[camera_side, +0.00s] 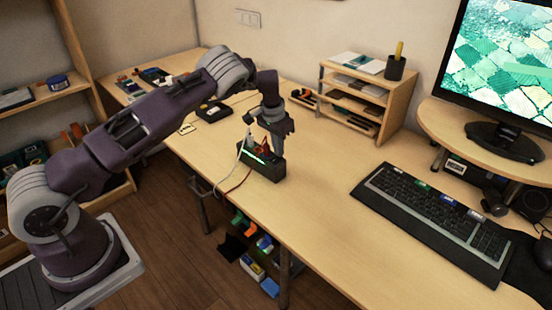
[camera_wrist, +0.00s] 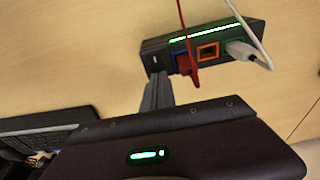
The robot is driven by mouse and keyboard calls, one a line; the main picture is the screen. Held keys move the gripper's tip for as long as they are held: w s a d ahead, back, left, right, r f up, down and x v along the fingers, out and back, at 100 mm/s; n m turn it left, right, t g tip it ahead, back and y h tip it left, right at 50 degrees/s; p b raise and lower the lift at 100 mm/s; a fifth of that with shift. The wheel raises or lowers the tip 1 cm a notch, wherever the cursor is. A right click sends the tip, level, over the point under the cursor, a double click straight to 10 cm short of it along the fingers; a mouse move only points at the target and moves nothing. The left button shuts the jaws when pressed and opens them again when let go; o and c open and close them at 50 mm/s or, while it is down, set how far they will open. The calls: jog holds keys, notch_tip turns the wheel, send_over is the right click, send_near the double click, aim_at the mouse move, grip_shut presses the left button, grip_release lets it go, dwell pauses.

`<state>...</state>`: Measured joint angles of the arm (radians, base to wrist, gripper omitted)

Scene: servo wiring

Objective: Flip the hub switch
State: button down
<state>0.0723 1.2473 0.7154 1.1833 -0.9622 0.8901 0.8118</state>
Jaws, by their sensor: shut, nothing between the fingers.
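The hub is a dark box (camera_side: 262,162) on the wooden desk, with a lit green strip along it. In the wrist view the hub (camera_wrist: 215,38) shows a red plug (camera_wrist: 187,63) with a red cable, an empty orange-rimmed port (camera_wrist: 208,52) and a white plug (camera_wrist: 240,50) with a white cable. My gripper (camera_side: 277,143) is shut and empty at the hub in the side view. In the wrist view its fingertips (camera_wrist: 158,78) are close to the hub's left end. I cannot tell whether they touch it. The switch cannot be made out clearly.
A black keyboard (camera_side: 440,220) lies on the desk to the right, below a monitor stand (camera_side: 490,150). A wooden shelf organiser (camera_side: 355,98) stands behind. A small black box (camera_side: 213,111) lies left of the hub. The cables hang over the front desk edge. The desk between hub and keyboard is clear.

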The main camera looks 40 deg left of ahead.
jog(key=shift+f, duration=0.3)
jog(key=shift+r, duration=3.5)
jog(key=s+d+r+n+t+h, duration=0.1)
jog(key=s+d+r, duration=0.3)
jog(key=s+r, duration=0.5)
jog(key=s+d+r+n+t+h, duration=0.1)
jog(key=s+d+r, duration=0.35)
jog(key=r, duration=0.85)
jog(key=s+d+r+m, duration=0.1)
jog(key=s+d+r, duration=0.15)
jog(key=s, duration=0.45)
jog(key=s+d+r, duration=0.2)
jog(key=s+r, duration=0.1)
jog(key=s, duration=0.4)
jog(key=s+f+m+t+y, duration=0.1)
jog(key=s+f, duration=0.3)
jog(key=s, duration=1)
jog(key=shift+s+d+t+y, duration=0.3)
jog(key=shift+d+t+y, duration=0.1)
jog(key=shift+y, duration=0.1)
